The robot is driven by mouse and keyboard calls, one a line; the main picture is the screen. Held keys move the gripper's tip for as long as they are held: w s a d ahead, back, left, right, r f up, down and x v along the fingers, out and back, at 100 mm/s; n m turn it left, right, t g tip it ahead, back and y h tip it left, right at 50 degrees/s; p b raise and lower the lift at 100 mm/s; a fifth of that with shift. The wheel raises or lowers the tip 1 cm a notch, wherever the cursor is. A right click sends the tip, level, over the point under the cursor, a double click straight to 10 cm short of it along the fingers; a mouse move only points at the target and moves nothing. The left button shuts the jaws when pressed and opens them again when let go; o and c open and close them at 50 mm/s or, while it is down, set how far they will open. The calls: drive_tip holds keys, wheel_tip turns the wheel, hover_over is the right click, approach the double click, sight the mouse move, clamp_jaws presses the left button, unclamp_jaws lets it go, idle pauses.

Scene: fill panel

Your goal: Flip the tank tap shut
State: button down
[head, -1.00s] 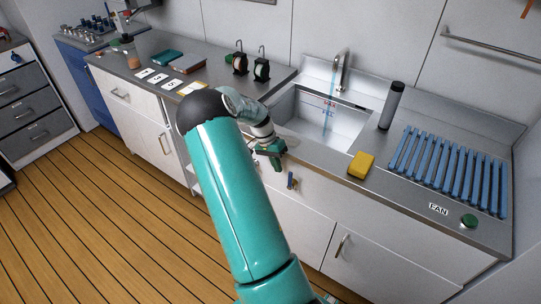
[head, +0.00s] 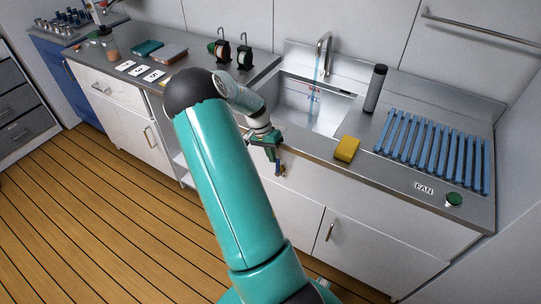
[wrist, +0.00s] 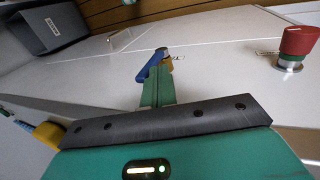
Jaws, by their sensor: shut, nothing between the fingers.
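The tank tap (head: 280,170) is a small brass valve with a blue lever on the cabinet front below the sink. In the wrist view its blue lever (wrist: 150,66) slants beside the brass body (wrist: 168,62), just beyond my fingertips. A label behind it is mostly hidden. My gripper (head: 270,153) is green and shut, with nothing held, just above the tap in the head view. In the wrist view its closed fingers (wrist: 158,82) point at the tap and overlap the lever's lower end; I cannot tell whether they touch.
A red knob (wrist: 297,42) juts from the panel at right in the wrist view. Above the front are the sink (head: 305,105) with a running faucet (head: 325,52), a yellow sponge (head: 347,149), a dark bottle (head: 375,88) and a blue rack (head: 432,148). The wooden floor (head: 120,225) is clear.

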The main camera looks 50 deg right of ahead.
drive_tip(key=shift+s+t, duration=0.3)
drive_tip(key=shift+s+d+r+t, duration=0.1)
drive_tip(key=shift+s+r+t, duration=0.1)
drive_tip(key=shift+s+t, duration=1.35)
drive_tip(key=shift+t, duration=0.25)
drive_tip(key=shift+s+d+f, duration=0.1)
drive_tip(key=shift+s+f, duration=0.15)
drive_tip(key=shift+s, duration=0.55)
drive_tip(key=shift+s+d+f, duration=0.1)
drive_tip(key=shift+s+f, duration=0.15)
drive_tip(key=shift+s, duration=0.5)
drive_tip(key=shift+r, duration=0.1)
